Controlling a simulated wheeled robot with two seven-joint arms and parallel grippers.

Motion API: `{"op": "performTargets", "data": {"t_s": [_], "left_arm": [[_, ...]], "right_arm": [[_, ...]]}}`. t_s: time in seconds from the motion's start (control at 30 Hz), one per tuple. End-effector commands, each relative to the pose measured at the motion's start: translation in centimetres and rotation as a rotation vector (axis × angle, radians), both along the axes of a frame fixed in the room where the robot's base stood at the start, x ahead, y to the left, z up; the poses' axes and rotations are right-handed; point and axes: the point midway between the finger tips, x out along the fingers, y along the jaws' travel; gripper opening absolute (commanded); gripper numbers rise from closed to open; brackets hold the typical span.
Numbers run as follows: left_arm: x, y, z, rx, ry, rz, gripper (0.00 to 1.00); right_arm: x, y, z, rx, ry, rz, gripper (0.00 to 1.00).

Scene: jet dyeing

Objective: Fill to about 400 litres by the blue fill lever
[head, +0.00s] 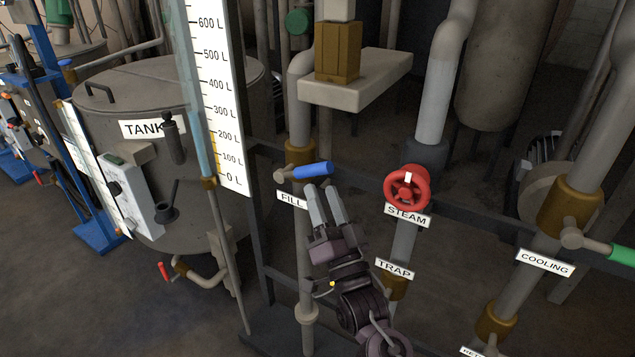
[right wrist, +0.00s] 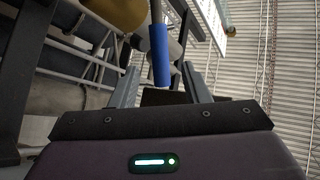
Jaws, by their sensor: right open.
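The blue fill lever (head: 312,170) sticks out to the right, roughly level, from its brass-coloured valve on the pipe above the FILL label (head: 291,199). My right gripper (head: 321,190) is open just below and in front of the lever, its fingers pointing up at it. In the right wrist view the blue lever (right wrist: 160,55) lies between the fingertips in the picture; I cannot tell whether they touch it. The level scale (head: 222,110) reads 0 L to 600 L beside a pale-blue sight tube (head: 198,100); the liquid level is not clear. My left gripper is not in view.
The red STEAM handwheel (head: 407,187) is close to the right of my gripper, with a TRAP label (head: 394,269) below. A green-handled COOLING lever (head: 621,255) is at the far right. The tank (head: 175,90) stands left. A dark frame rail (head: 480,218) crosses behind.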

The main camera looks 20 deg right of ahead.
Motion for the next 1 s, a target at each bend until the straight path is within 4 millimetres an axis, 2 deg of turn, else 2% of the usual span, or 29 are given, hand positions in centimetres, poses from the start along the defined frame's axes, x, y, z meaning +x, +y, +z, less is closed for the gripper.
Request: {"op": "performTargets", "data": {"t_s": [0.2, 0.67, 0.73, 0.87, 0.97, 1.0], "left_arm": [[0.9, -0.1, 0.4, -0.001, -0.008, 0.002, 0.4], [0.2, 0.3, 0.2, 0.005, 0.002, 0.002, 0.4], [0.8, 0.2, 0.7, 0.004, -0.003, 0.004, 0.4], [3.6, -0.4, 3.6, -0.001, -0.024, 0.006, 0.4], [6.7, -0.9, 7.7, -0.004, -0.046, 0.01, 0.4], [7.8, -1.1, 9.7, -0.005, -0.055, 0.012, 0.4]], "right_arm": [[-1.4, 0.0, -0.9, 0.0, 0.0, 0.0, 0.42], [-1.4, 0.0, -0.9, -0.002, 0.003, 0.0, 0.42], [-1.3, 0.1, -1.2, -0.01, 0.029, -0.002, 0.42], [-0.7, 0.4, -3.4, -0.067, 0.183, -0.007, 0.42], [-0.7, 0.8, -6.6, -0.15, 0.391, -0.003, 0.42], [-0.9, 1.0, -8.1, -0.191, 0.485, 0.002, 0.42]]}}
